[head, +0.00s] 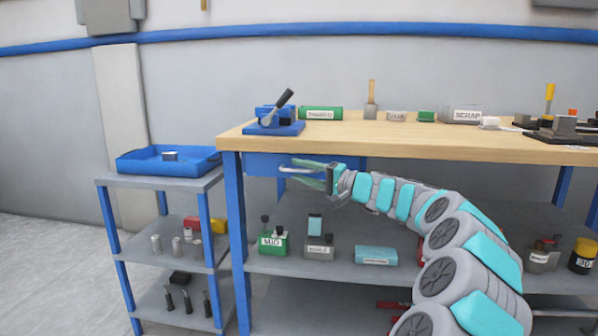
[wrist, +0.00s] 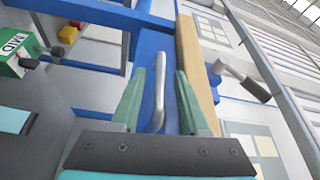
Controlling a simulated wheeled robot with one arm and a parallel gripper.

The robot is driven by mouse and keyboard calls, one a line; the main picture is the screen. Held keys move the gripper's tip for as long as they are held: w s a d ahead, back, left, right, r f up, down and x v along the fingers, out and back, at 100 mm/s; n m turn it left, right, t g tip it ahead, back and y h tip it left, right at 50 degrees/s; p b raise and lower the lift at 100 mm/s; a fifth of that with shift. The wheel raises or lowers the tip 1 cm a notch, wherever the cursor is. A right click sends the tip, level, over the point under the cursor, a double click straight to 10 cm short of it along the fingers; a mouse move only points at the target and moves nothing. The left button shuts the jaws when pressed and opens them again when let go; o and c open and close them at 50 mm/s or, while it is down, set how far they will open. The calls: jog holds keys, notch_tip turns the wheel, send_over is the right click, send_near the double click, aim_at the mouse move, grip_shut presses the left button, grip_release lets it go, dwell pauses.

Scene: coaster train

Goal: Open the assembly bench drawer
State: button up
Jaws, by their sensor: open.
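The assembly bench (head: 430,142) has a light wooden top on blue legs. Its blue drawer (head: 262,164) sits under the top at the left end and looks shut; the arm hides part of its front. A pale metal bar handle (head: 296,171) is on the drawer. My gripper (head: 300,173) is open at the handle, with green fingers above and below it. In the wrist view, the handle (wrist: 159,92) lies between the two spread fingers, with a gap visible on either side. The blue drawer front (wrist: 172,110) shows behind it.
A blue vise (head: 274,118) and several boxes stand on the bench top. The shelf below holds a green MID box (head: 272,241) and other small items. A side cart with a blue tray (head: 168,161) stands to the left. Floor is clear at far left.

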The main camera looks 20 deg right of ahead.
jog(key=shift+w+a, duration=0.2)
jog(key=shift+w, duration=0.1)
grip_shut()
dwell(1.3)
